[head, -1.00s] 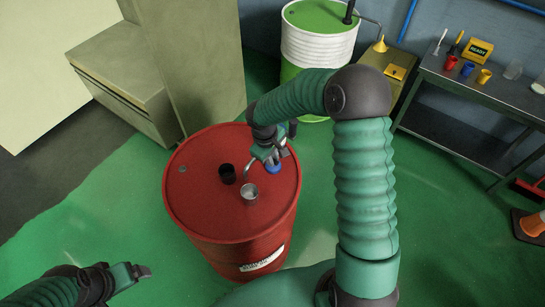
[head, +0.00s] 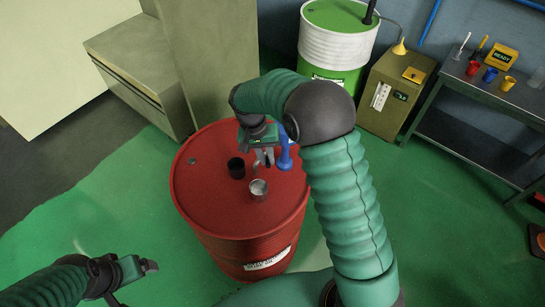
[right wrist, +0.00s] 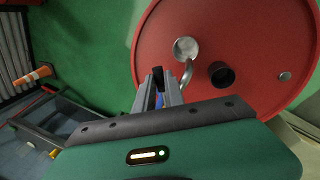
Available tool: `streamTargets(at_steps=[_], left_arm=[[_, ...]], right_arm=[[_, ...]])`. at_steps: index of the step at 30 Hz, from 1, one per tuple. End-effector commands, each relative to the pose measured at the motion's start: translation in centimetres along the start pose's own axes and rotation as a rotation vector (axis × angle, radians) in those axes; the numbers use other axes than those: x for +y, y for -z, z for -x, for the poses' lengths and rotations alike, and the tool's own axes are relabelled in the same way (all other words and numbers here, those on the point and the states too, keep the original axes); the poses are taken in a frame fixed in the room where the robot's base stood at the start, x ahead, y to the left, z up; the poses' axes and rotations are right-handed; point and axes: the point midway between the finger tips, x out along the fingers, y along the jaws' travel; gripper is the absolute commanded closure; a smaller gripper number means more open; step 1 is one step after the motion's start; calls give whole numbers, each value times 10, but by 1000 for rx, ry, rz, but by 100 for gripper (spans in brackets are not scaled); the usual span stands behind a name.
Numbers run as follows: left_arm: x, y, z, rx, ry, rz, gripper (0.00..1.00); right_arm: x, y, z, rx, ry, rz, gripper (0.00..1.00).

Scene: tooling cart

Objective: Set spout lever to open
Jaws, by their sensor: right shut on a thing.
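A blue fitting (head: 285,152) stands on the red drum's top, close to the right side of my right gripper (head: 264,158). A curved silver spout (right wrist: 187,72) shows in the right wrist view and reaches toward a silver cup. My right gripper (right wrist: 165,88) is shut on a blue part, apparently the spout lever (right wrist: 159,101), which shows between its fingers. The fingers hide most of the lever, so its setting cannot be told. My left gripper (head: 150,266) is at the lower left, away from the drum; its jaw gap is unclear.
The red drum (head: 215,208) carries a silver cup (head: 259,188) and a black cup (head: 236,168) near the spout. A green-and-white drum (head: 338,46), a cabinet (head: 395,98) and a workbench (head: 475,98) stand behind. Green floor is free around the red drum.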

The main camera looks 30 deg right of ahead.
Motion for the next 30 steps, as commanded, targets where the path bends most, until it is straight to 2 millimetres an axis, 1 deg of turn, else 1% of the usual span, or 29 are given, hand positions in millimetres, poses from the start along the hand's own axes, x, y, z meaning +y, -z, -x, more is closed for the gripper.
streamTargets(at_steps=[2,9,18,24,30], left_arm=[[0,0,1,0,0,0,15],[0,1,6,0,0,0,15],[0,3,12,0,0,0,15],[0,3,14,0,0,0,15],[0,4,15,0,0,0,15]], right_arm=[[-6,-2,-1,-21,-3,-67,100],[-20,2,2,-65,-4,-286,100],[-34,9,5,-108,-4,-503,100],[-39,12,5,-125,-3,-588,100],[-41,14,5,-133,-3,-628,100]])
